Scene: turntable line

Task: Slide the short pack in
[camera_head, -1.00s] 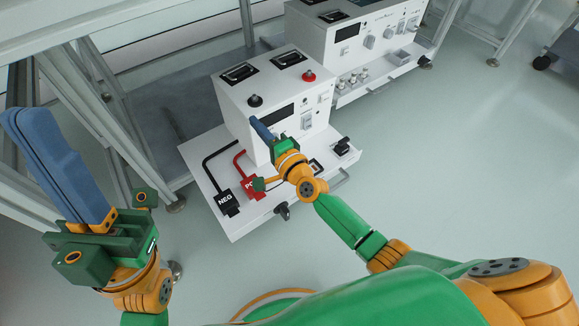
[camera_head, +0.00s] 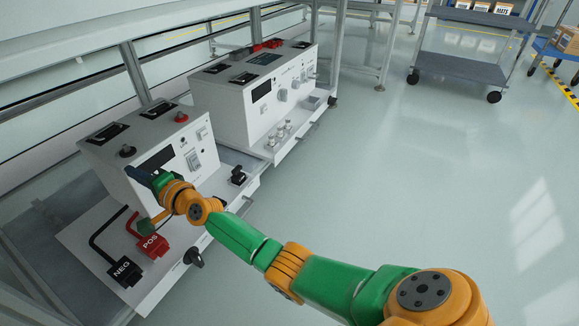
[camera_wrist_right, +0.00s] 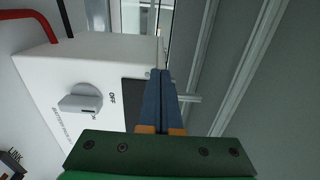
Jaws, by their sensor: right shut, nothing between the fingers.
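I cannot make out for sure which thing is the short pack. Two black-framed slots with handles, one of them here (camera_head: 158,109), are in the top of the near white unit (camera_head: 175,149). My right gripper (camera_head: 137,175) is in front of that unit's front face, with its blue fingers together and empty. In the right wrist view the shut fingers (camera_wrist_right: 160,76) point past a dark panel (camera_wrist_right: 134,104) and a grey rotary knob (camera_wrist_right: 80,103) marked OFF and ON. My left gripper is out of view.
A black NEG plug (camera_head: 125,271) and a red POS plug (camera_head: 153,245) with cables lie on the near unit's tray. A second white unit (camera_head: 246,104) stands behind. A grey trolley (camera_head: 462,68) is at the back right. The floor at right is clear.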

